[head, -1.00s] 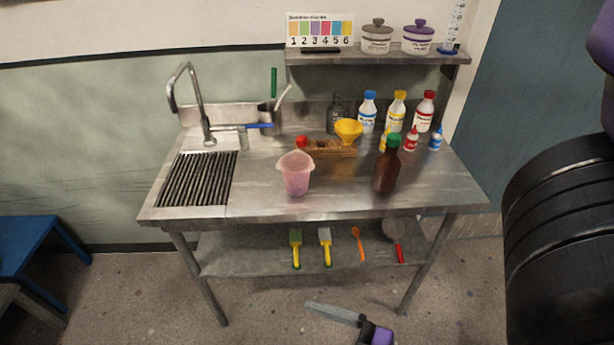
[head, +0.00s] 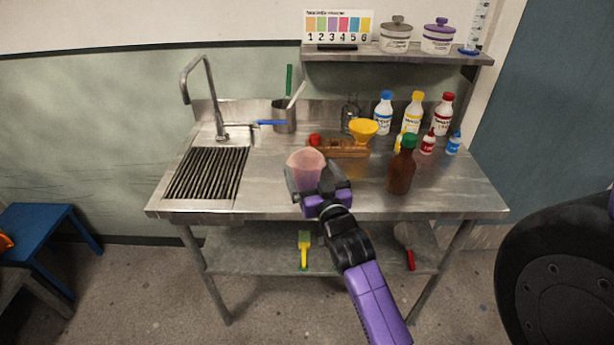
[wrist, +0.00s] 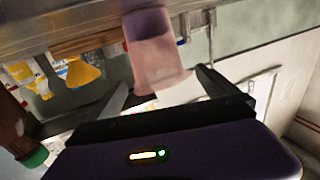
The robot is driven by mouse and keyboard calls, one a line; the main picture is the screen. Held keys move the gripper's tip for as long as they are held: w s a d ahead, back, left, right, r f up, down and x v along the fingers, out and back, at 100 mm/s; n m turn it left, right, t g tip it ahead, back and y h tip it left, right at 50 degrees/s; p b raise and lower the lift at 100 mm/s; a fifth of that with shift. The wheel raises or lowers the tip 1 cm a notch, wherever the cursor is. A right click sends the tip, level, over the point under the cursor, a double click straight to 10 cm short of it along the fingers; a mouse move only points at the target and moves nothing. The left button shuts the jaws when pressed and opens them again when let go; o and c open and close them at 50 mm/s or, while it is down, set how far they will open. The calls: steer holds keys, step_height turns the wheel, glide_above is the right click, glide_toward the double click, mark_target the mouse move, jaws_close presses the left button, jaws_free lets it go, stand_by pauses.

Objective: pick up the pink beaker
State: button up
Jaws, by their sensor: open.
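The pink beaker (head: 304,165) stands upright on the steel table, left of the brown bottle. Its lower right side is hidden by my gripper in the head view. My gripper (head: 322,182) is at the table's front part, right at the beaker's near side, with its jaws open. In the wrist view the beaker (wrist: 158,58) appears upside down, beyond and between the two dark fingers of my gripper (wrist: 165,88). I cannot tell whether the fingers touch it.
A brown bottle (head: 402,168) with a green cap stands close to the right. Behind are a wooden rack (head: 345,148) and a yellow funnel (head: 363,130). The sink's drain grid (head: 206,173) lies to the left. A wall shelf (head: 400,57) hangs above.

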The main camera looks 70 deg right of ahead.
mark_target(303, 154)
steer(key=x, duration=0.3)
steer(key=shift+d+p, duration=0.2)
steer(key=shift+p, duration=0.15)
steer(key=shift+f+p+x, duration=0.15)
steer(key=shift+p+x, duration=0.1)
steer(key=shift+x, duration=0.85)
steer(key=shift+f+p+x, duration=0.1)
steer(key=shift+p+x, duration=0.1)
steer(key=shift+x, duration=0.9)
steer(key=c, duration=1.5)
steer(key=shift+r, duration=0.1)
